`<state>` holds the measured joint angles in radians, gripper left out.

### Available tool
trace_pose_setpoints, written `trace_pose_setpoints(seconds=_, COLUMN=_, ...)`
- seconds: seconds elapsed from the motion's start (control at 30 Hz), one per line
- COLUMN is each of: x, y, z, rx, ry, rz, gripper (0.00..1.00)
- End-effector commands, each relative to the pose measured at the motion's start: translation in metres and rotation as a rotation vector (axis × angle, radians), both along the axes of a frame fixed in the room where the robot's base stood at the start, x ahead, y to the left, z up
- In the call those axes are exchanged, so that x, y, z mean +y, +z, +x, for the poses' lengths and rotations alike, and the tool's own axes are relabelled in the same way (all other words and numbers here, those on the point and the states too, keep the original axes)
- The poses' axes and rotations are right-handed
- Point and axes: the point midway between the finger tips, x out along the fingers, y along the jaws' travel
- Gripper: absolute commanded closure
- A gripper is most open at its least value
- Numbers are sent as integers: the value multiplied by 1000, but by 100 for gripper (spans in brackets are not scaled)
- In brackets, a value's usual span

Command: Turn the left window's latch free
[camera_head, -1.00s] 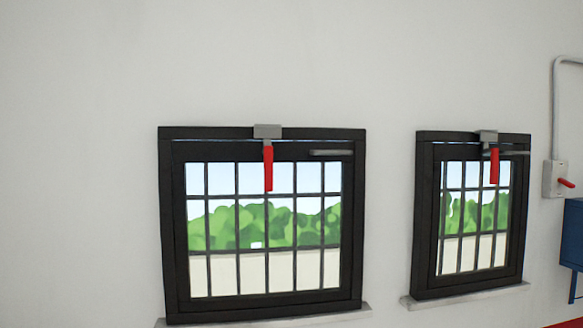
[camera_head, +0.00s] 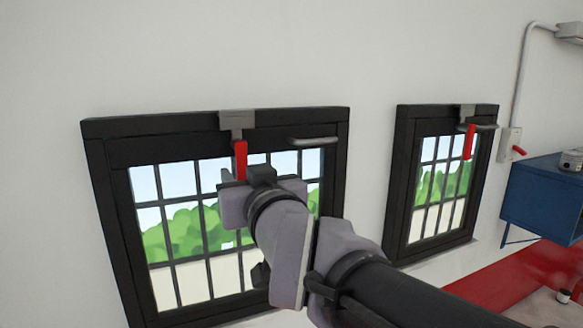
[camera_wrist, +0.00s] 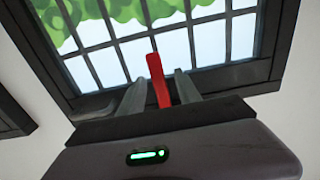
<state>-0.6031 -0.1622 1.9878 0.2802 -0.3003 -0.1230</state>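The left window (camera_head: 100,150) has a dark frame with bars and stands shut in the wall. Its latch has a grey block (camera_head: 237,121) at the top middle of the frame and a red handle (camera_head: 240,158) hanging straight down. My gripper (camera_head: 243,177) is at the lower part of the handle. In the wrist view, which looks inverted, the red handle (camera_wrist: 158,78) stands between the two grey fingers of my gripper (camera_wrist: 160,78), with a narrow gap visible on each side. The gripper looks open around the handle. My wrist hides part of the panes.
A grey bar handle (camera_head: 313,140) sticks out at the window's upper right. The right window (camera_head: 403,180), with its own red latch handle (camera_head: 469,142), is beside it. A blue cabinet (camera_head: 540,200) and a wall switch box (camera_head: 509,145) are farther right. The wall above is clear.

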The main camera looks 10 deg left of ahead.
Motion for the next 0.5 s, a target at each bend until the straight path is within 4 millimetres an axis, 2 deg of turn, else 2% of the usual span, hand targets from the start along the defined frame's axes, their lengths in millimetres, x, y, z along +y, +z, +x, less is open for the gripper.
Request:
trace_pose_setpoints(seconds=0.1, x=8, y=2, z=14, rx=1, ry=-1, rz=-1, gripper=60)
trace_pose_setpoints(seconds=0.2, x=12, y=1, z=20, rx=1, ry=-1, rz=0, gripper=60)
trace_pose_setpoints(seconds=0.47, x=13, y=0, z=21, rx=0, ry=-1, rz=0, gripper=60)
trace_pose_setpoints(seconds=0.5, x=13, y=0, z=21, rx=0, ry=-1, rz=0, gripper=64)
